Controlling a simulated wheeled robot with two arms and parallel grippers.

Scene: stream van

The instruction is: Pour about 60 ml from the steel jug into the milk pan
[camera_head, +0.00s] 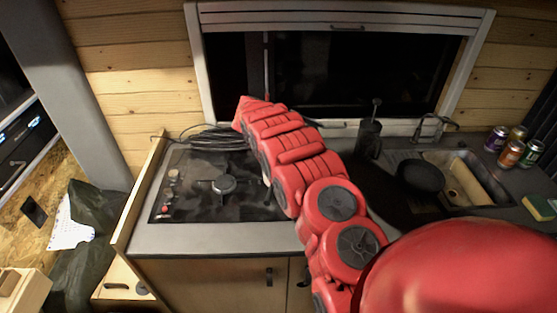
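I cannot make out the steel jug in this view; my red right arm covers part of the hob and counter. A dark round pan-like vessel (420,176) sits at the left edge of the sink; I cannot tell whether it is the milk pan. My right arm comes in from the lower right and reaches over the right part of the black hob (190,200). Its gripper is hidden behind the arm. My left gripper is not in view.
A dark cylinder (369,138) with something upright behind or in it stands left of the tap (433,127). Several cans (511,153) and a yellow sponge (540,207) are right of the sink (470,182). Black cable (213,137) lies behind the hob. The hob's left part is clear.

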